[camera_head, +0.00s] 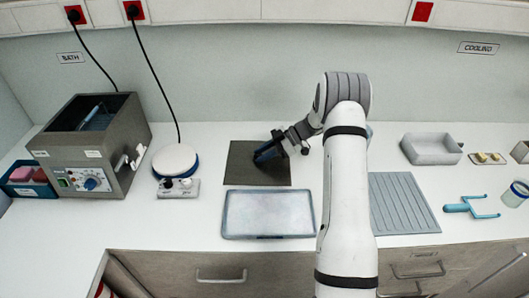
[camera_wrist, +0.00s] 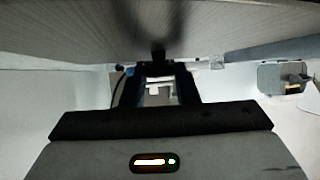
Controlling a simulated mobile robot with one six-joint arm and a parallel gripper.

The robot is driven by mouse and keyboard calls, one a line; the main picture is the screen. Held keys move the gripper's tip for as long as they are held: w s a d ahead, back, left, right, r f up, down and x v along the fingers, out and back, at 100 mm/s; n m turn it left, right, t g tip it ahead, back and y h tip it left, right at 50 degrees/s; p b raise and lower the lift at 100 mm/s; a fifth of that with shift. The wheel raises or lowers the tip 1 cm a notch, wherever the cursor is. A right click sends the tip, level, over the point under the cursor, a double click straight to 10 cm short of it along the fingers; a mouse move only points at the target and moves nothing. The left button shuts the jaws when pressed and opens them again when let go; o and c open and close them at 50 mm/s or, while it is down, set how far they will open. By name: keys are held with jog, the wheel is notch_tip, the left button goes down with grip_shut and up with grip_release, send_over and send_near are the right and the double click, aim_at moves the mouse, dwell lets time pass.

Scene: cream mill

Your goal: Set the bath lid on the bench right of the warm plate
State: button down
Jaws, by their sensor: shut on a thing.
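The bath lid, a dark grey square plate (camera_head: 240,172), is over the bench just right of the warm plate (camera_head: 176,160), which has a round white top. It lies about level; I cannot tell whether its underside touches the bench. My gripper (camera_head: 266,153) is above the lid's middle, shut on its handle. In the wrist view the lid's grey face (camera_wrist: 70,35) fills the top, and its dark handle (camera_wrist: 158,52) runs to my gripper's jaws (camera_wrist: 158,78). The bath (camera_head: 95,165) stands at the left with its top open.
A metal tray (camera_head: 268,232) lies close in front of the lid. A ribbed grey mat (camera_head: 403,203) and a pale open tub (camera_head: 430,149) are right of my arm. A blue forked tool (camera_head: 470,207) and a jar (camera_head: 515,194) are further right. A black cable hangs behind the warm plate.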

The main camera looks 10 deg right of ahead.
jog(key=c, duration=1.1)
grip_release()
